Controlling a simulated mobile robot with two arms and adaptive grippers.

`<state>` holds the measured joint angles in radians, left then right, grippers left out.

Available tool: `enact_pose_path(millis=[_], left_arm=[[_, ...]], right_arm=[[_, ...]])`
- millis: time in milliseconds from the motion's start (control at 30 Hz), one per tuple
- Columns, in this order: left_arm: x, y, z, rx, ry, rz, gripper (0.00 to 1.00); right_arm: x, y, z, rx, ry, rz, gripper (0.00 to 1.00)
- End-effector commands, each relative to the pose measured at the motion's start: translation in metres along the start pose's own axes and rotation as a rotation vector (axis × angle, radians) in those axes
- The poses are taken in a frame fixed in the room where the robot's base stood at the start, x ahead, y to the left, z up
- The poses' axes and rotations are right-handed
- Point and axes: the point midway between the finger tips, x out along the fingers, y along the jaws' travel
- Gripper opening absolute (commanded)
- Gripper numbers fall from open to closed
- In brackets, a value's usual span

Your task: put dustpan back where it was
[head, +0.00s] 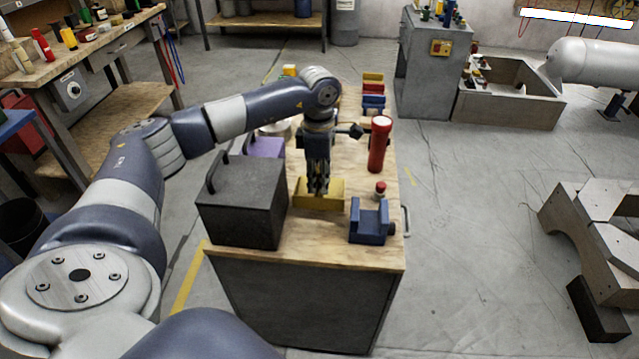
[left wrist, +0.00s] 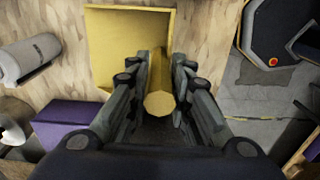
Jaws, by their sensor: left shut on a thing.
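The yellow dustpan (head: 330,197) is at the wooden top of the workbench (head: 330,254), between a dark grey box and a blue block. I cannot tell whether it rests on the top or hangs just above it. My left gripper (head: 318,188) points down, shut on the dustpan's handle. In the left wrist view the round yellow handle end (left wrist: 159,104) sits between the two fingers, and the flat pan (left wrist: 112,45) extends beyond them. My right gripper is not in view.
The dark grey toolbox (head: 243,200) stands left of the dustpan. The blue block (head: 369,220) and a red cylinder (head: 380,145) stand to the right. A purple box (head: 265,147) and small coloured bins (head: 373,90) are farther back. Bare wood shows at the front edge.

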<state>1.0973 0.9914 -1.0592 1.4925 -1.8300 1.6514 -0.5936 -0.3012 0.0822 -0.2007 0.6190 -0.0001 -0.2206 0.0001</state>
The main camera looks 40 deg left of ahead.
Motion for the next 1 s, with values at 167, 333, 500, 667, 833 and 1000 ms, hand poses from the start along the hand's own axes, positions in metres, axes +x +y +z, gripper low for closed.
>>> enact_pose_path(millis=[167,333,500,667,833,1000], left_arm=[[0.013,0.000,0.000,0.001,0.000,0.000,0.00],[0.036,0.000,0.000,0.002,0.001,-0.001,0.00],[0.047,0.000,0.001,0.003,-0.002,0.002,0.00],[0.047,0.000,0.001,0.003,-0.001,0.002,0.00],[0.050,0.000,0.000,0.003,-0.001,0.001,0.29],[0.050,0.000,0.000,0.003,-0.001,0.001,0.39]], right_arm=[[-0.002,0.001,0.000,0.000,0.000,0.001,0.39],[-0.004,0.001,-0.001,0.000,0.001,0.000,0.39],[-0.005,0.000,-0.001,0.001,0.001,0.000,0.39],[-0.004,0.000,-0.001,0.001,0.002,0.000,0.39],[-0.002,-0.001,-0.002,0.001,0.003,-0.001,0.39],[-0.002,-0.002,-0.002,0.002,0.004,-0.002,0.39]])
